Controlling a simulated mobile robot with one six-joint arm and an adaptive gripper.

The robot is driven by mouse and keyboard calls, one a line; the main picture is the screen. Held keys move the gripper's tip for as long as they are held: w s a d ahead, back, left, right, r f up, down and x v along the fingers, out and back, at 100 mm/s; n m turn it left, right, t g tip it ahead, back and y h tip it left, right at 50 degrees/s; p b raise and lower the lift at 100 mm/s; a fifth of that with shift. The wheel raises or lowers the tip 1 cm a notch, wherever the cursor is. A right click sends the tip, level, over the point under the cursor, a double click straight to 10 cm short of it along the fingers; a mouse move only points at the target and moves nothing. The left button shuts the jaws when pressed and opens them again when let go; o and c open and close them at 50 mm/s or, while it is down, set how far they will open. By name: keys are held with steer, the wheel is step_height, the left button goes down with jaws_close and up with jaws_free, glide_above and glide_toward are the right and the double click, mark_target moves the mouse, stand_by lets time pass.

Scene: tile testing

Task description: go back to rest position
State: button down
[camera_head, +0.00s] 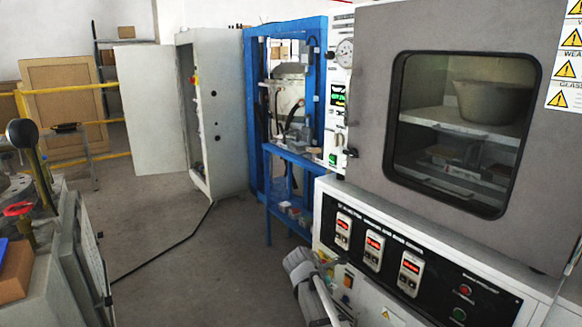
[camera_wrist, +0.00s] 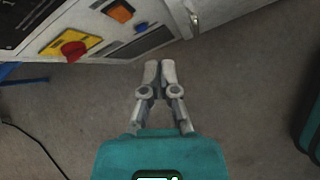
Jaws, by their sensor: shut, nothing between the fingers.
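My gripper (camera_wrist: 160,72) shows in the wrist view, pointing toward the lower front of the oven cabinet. Its two grey fingers are together and hold nothing. Bare floor lies beneath the fingers. In the head view part of my arm shows at the bottom centre, beside the oven's control panel; I cannot make out the fingertips there. The oven (camera_head: 455,120) stands at the right with its windowed door closed. A red knob on a yellow plate (camera_wrist: 72,50) is on the cabinet front, to the left of my gripper in the wrist view.
A blue frame machine (camera_head: 285,155) and a grey cabinet (camera_head: 222,110) with its door open stand behind. A black cable (camera_head: 165,252) lies on the floor. The middle floor (camera_head: 185,285) is mostly clear.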

steer(key=s+d+m+g+y+p, duration=0.2)
steer(key=s+m+y, duration=0.2)
steer(key=s+m, duration=0.6)
steer(key=s+d+m+g+y+p, duration=0.2)
steer(key=s+m+y, duration=0.1)
steer(key=s+m, duration=0.7)
step_height(320, 180, up, 37)
steer(key=p, duration=3.7)
steer(key=shift+w+f, duration=0.2)
